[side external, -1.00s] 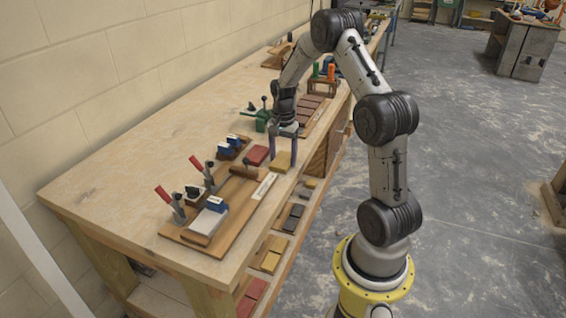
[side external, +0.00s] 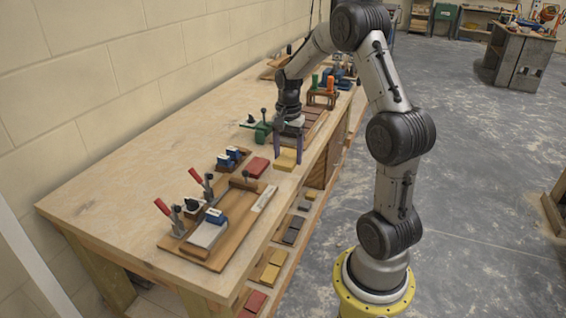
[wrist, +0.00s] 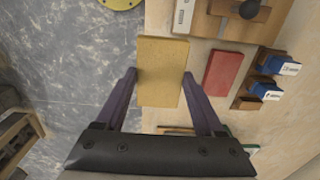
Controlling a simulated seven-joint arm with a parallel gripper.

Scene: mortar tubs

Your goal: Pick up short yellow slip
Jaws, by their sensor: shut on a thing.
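The yellow slip (side external: 287,160) is a flat rectangular block near the bench's front edge, right of a red block. My gripper (side external: 287,154) points down with its purple fingers on either side of the slip, shut on it. The slip appears to be held a little above the bench top. In the wrist view the yellow slip (wrist: 163,72) sits between the two fingertips of my gripper (wrist: 160,80) and looks larger than the red block beyond it.
The red block (side external: 257,168) lies close to the left. A wooden clamp board (side external: 215,222) with red-handled clamps lies at the near end. Blue-topped pieces (side external: 233,156) and a green clamp (side external: 262,131) are nearby. More slips lie on the lower shelf (side external: 293,231).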

